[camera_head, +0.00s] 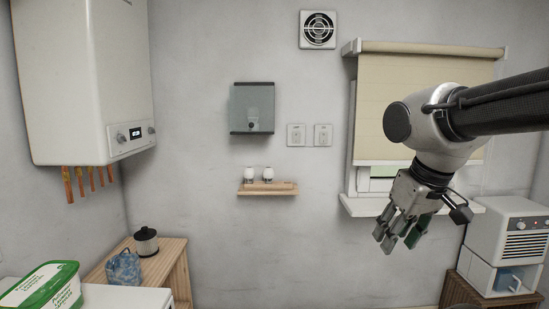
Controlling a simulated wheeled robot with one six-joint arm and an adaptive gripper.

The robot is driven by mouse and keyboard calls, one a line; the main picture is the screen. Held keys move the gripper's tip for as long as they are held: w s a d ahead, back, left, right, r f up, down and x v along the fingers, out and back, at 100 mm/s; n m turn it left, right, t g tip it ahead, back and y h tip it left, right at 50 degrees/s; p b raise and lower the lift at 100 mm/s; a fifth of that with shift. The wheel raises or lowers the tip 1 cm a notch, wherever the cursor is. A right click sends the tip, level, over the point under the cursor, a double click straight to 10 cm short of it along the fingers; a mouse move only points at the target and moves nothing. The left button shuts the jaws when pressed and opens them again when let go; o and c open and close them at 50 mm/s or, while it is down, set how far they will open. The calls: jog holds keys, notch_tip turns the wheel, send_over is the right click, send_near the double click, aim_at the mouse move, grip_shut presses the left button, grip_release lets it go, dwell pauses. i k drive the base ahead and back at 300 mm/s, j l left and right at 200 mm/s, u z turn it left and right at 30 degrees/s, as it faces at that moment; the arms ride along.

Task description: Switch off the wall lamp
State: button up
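The wall lamp (252,108) seems to be the grey, glass-fronted box with dark top and bottom edges on the back wall. A pale round shape shows inside it, and I see no clear glow. Two white switch plates, a left one (296,135) and a right one (323,135), are on the wall to the right of the box. Their rocker positions are too small to tell. My gripper (418,232) hangs in the air at the right, pointing down, below and to the right of the plates. Its fingers are spread apart and empty.
A small wooden shelf (267,192) with two white bulb-like items juts out below the box. A boiler (85,75) hangs at left. A window with a blind (425,75) is behind my arm. A white appliance (507,235) stands at right.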

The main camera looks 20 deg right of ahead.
aim_at(296, 136)
jog(key=i, duration=1.35)
